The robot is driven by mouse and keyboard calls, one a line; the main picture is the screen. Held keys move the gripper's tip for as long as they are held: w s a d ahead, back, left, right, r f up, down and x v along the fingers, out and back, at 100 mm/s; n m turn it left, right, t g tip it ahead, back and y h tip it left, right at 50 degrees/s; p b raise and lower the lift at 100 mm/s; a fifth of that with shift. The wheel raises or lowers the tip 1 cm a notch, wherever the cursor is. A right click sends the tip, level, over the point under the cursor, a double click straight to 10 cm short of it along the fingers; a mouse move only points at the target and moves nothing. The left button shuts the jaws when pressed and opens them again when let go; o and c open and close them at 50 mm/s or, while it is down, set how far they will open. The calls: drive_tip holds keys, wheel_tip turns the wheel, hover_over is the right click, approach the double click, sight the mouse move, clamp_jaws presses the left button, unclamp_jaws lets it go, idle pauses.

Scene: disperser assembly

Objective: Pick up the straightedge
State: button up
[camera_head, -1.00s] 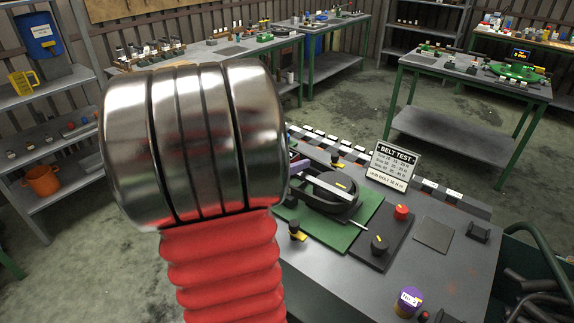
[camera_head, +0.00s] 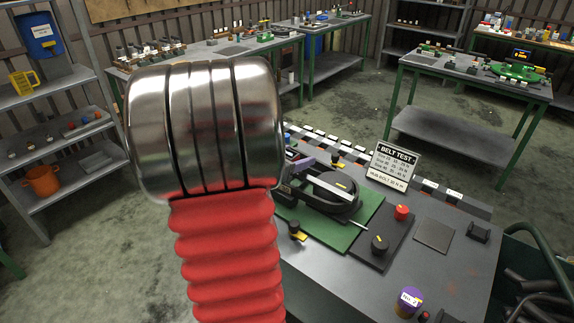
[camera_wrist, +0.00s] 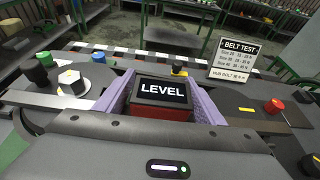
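The straightedge (camera_wrist: 48,99) is a flat grey bar; in the wrist view it shows at the left and seems to continue behind my gripper to the right. In the head view the bar (camera_head: 328,187) lies across a dark round pulley. A red block with a black "LEVEL" face (camera_wrist: 161,103) sits between the purple fingers of my gripper (camera_wrist: 161,88), one finger close on each side. Whether the fingers press on the block is not clear. In the head view my arm hides most of the gripper.
A "BELT TEST" sign (camera_head: 394,166) stands behind the pulley. A red knob (camera_head: 402,212) and a black knob (camera_head: 379,244) stand on a dark plate to the right. A purple-lidded jar (camera_head: 408,301) is at the front. The bench's right side has clear patches.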

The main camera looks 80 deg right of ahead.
drive_tip(key=c, duration=1.5)
drive_tip(key=shift+r, duration=0.2)
wheel_tip(320, 180, up, 10)
drive_tip(key=shift+f, duration=0.15)
